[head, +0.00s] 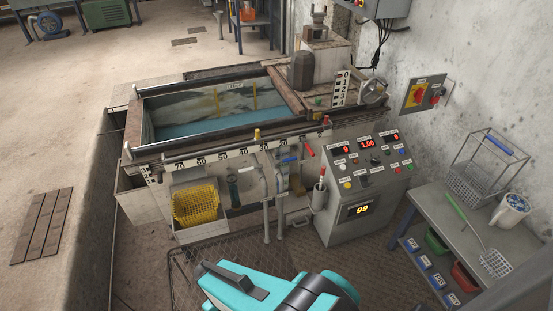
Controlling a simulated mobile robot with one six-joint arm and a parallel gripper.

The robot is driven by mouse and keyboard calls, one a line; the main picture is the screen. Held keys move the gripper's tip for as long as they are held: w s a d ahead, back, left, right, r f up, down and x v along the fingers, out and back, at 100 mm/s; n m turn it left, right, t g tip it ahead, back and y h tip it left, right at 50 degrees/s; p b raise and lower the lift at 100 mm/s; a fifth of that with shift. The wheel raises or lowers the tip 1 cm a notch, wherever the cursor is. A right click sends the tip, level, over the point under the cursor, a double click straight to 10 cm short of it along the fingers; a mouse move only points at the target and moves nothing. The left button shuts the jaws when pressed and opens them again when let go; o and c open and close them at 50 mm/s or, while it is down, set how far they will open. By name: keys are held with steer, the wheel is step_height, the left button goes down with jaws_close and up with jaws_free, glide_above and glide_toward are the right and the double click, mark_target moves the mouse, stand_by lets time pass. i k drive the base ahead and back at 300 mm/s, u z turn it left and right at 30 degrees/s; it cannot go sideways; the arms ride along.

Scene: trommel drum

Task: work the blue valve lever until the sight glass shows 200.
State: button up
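A blue lever (289,159) sits on the pipework at the front of the water tank (135,154), left of the control console. It looks roughly level; its exact angle is too small to tell. A red lever (309,151) is just right of it, and a yellow-topped fitting (257,135) is to its left. I cannot pick out the sight glass or its reading for certain.
Open floor lies at left.

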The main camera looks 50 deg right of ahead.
mark_target(289, 160)
steer(key=z, duration=0.9)
steer(key=k, duration=0.1)
steer(key=u, duration=2.05)
steer(key=k, duration=0.75)
steer(key=z, duration=1.05)
steer(key=i, duration=1.05)
steer(key=u, duration=0.15)
